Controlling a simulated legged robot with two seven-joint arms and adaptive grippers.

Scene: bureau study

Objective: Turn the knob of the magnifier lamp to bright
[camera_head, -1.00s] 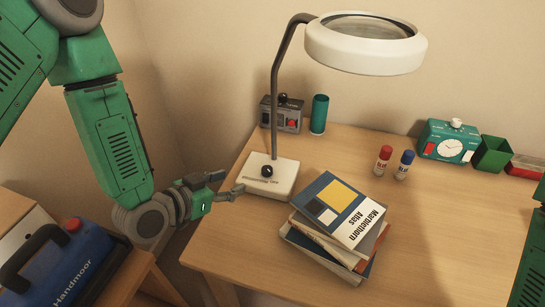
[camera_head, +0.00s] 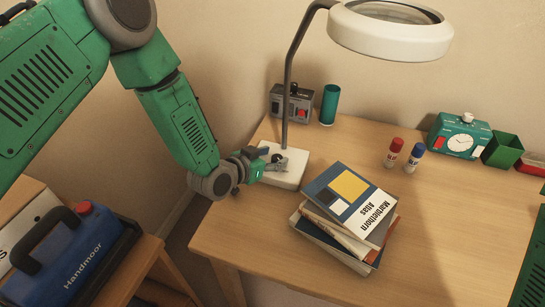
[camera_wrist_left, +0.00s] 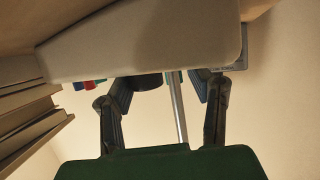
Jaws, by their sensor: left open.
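The magnifier lamp has a white ring head (camera_head: 390,42), a dark bent stem and a pale base (camera_head: 287,181) at the desk's left back. My left gripper (camera_head: 276,160) is at the base, its fingers over the knob area and largely covering the dark knob in the head view. In the left wrist view the lamp base (camera_wrist_left: 150,45) fills the top, and the dark knob (camera_wrist_left: 147,82) shows between the two spread fingers (camera_wrist_left: 160,92). The gripper is open; I cannot tell whether a finger touches the knob. My right gripper is out of view.
A stack of books (camera_head: 345,215) lies just right of the base. Behind stand a grey box with a red part (camera_head: 292,104) and a teal cylinder (camera_head: 329,105). The desk's front is clear.

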